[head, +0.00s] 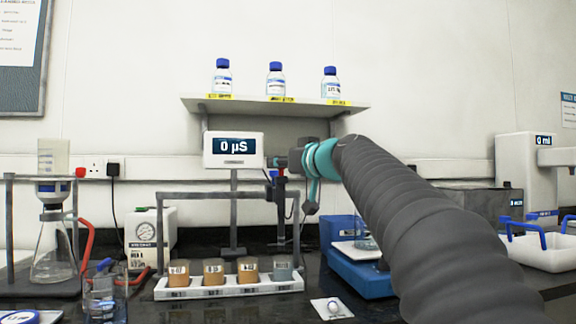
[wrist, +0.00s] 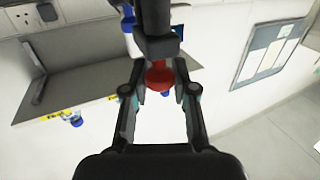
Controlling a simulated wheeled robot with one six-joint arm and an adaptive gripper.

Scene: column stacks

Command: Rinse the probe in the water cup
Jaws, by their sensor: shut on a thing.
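My gripper (head: 283,162) is raised in front of the wall, just right of the meter display, above the right end of the cup rack. In the wrist view my gripper (wrist: 158,72) is closed on a dark part with a red rounded piece (wrist: 159,77), which appears to be the probe; its tip is not clear. The grey-blue cup (head: 284,270), likely the water cup, stands upright at the right end of the white rack (head: 230,290). The meter (head: 232,145) reads 0 µS.
Several brown cups (head: 213,270) fill the rack to the left, under a grey frame bar. A shelf (head: 270,106) with bottles is above. A blue device (head: 350,275) stands to the right, a glass beaker (head: 104,295) at left. A small white pad (head: 331,309) lies in front.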

